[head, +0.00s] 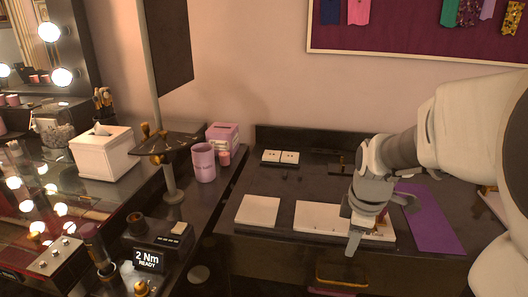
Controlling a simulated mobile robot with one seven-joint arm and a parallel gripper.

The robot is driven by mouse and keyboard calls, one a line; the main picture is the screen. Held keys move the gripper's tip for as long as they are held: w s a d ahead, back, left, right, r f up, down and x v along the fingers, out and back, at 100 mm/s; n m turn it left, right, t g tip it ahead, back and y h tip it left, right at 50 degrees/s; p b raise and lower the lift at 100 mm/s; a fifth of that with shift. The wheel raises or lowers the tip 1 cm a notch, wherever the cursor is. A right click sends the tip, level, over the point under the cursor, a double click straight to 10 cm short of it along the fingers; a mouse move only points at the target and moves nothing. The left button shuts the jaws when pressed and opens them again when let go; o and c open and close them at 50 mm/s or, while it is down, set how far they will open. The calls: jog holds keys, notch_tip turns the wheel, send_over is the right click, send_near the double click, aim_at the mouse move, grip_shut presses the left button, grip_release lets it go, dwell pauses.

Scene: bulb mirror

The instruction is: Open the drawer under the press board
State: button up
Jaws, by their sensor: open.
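A dark desk (275,238) stands against the wall, with white boards on its top. One smaller white board (257,211) lies at left and a longer one (318,217) lies partly behind my gripper. I cannot tell for sure which is the press board. Below the desk's front edge is a gold handle-like bar (341,282), low in the picture. The drawer front around it is dark and cut by the picture's bottom edge, so how far it stands open is unclear. My gripper (372,235) is open, pointing down over the longer board's right end, above and right of the bar.
A purple mat (427,218) lies right of my gripper. A small white block with sockets (280,157) sits at the back. At left, a side counter holds a pink cup (203,162), a tissue box (103,152) and a device reading "2 Nm READY" (152,260). A stand (170,180) rises between.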

aim_at(340, 282)
jog(key=shift+n, duration=0.8)
jog(key=b+x, duration=0.1)
jog(key=x, duration=0.6)
jog(key=d+b+x, duration=0.1)
jog(key=b+x, duration=0.1)
jog(key=x, duration=0.5)
jog(key=b+x, duration=0.2)
jog(key=x, duration=0.5)
jog(key=shift+d+r, duration=0.1)
jog(key=shift+d, duration=0.1)
jog(key=shift+c, duration=0.2)
grip_shut()
